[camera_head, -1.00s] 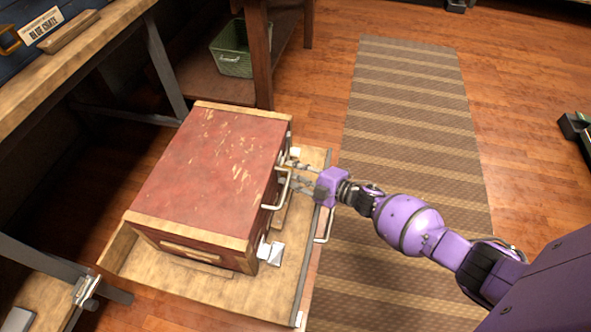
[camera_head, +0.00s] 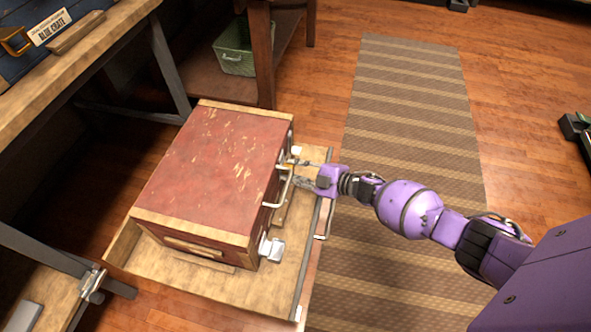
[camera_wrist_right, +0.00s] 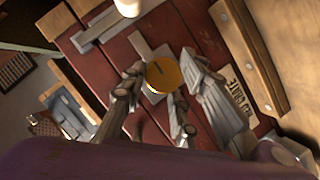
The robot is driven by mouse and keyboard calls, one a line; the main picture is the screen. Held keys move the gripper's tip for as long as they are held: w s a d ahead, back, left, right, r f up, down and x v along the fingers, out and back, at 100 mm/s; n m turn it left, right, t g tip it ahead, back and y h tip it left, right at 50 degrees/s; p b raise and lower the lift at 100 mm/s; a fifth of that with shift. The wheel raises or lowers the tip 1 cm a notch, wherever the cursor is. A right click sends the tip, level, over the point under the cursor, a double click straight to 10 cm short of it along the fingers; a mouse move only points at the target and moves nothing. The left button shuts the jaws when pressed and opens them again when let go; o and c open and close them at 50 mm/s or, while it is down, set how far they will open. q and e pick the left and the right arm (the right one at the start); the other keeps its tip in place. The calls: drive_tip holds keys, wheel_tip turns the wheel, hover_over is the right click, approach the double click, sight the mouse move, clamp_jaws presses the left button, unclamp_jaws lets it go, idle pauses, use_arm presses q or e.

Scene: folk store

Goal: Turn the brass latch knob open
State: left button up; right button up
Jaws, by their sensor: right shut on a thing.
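The brass latch knob (camera_wrist_right: 163,76) is a round golden disc with a dark slot line, mounted on a pale plate on the red crate's front. It shows in the right wrist view; in the head view it is hidden at the crate's right side. My right gripper (camera_wrist_right: 166,88) has its fingers around the knob and is shut on it. In the head view my right gripper (camera_head: 306,173) reaches the side of the red crate (camera_head: 215,160), near a pale handle (camera_head: 279,188). My left gripper is out of view.
The crate sits on a wooden tray (camera_head: 285,275) with a rail on its right. A "RED CRATE" label (camera_wrist_right: 243,95) is beside the right finger. A workbench (camera_head: 85,70) stands left, with a green basket (camera_head: 233,50) behind. The striped rug (camera_head: 415,130) is clear behind my arm.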

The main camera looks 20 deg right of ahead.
drive_tip(key=o, duration=0.8)
drive_tip(key=shift+w+d+r, duration=0.15)
drive_tip(key=shift+w+r, duration=0.25)
drive_tip(key=shift+r, duration=0.1)
drive_tip(key=shift+o, duration=0.9)
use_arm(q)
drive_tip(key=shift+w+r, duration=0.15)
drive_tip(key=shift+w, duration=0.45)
use_arm(e)
drive_tip(key=shift+s+f, duration=0.2)
drive_tip(key=shift+f, duration=0.05)
drive_tip(key=shift+s, duration=0.15)
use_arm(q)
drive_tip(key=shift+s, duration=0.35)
use_arm(e)
drive_tip(key=v, duration=1.1)
drive_tip(key=shift+s+d, duration=0.25)
drive_tip(key=shift+s, duration=0.05)
